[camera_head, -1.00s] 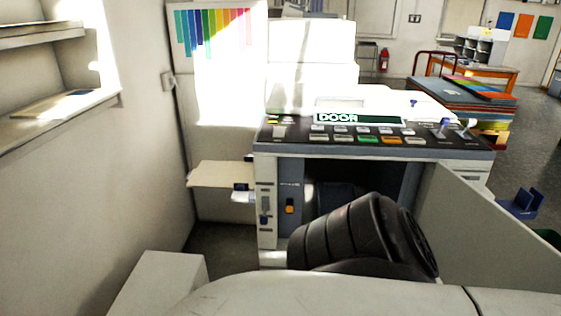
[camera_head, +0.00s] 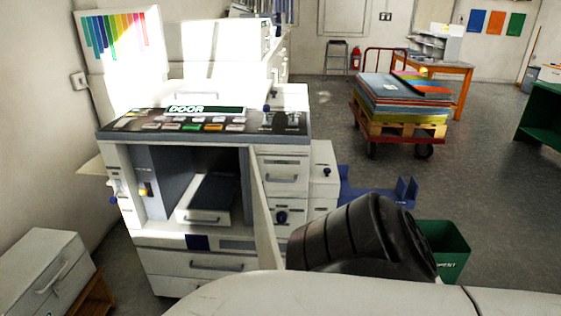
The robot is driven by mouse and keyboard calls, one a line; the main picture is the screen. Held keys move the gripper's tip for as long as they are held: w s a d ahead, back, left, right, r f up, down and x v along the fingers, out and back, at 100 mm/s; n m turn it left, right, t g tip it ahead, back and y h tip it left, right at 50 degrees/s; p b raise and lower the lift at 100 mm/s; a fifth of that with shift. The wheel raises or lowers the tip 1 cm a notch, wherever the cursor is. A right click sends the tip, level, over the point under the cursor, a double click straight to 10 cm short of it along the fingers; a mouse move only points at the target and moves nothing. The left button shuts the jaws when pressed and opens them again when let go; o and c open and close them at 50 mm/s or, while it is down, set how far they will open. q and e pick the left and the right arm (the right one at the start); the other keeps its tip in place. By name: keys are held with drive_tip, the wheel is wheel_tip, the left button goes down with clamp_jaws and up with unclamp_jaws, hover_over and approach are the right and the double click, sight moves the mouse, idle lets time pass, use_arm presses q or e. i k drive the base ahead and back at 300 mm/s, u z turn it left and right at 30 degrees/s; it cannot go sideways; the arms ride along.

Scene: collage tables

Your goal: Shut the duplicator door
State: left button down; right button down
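The duplicator (camera_head: 215,139) stands left of centre, a white machine with a dark control panel and a small display reading "DOOR". Its front door (camera_head: 264,215) is open and seen nearly edge-on, jutting out toward me from the right side of the dark inner bay. Inside the bay is a white drawer-like unit (camera_head: 204,215) with a handle. Neither of my grippers is in view. A black ribbed part of my own arm shows at the lower middle, right of the door; I cannot tell whether it touches the door.
A green bin (camera_head: 442,250) and a blue stand (camera_head: 385,192) are to the right. A red cart (camera_head: 395,131) with stacked boards is farther back. Grey floor is clear at the right.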

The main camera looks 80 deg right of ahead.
sight(268, 252)
drive_tip(key=k, duration=0.8)
drive_tip(key=z, duration=1.8)
drive_tip(key=i, duration=0.5)
drive_tip(key=u, duration=1.6)
drive_tip(key=k, duration=1.15)
drive_tip(key=z, duration=1.85)
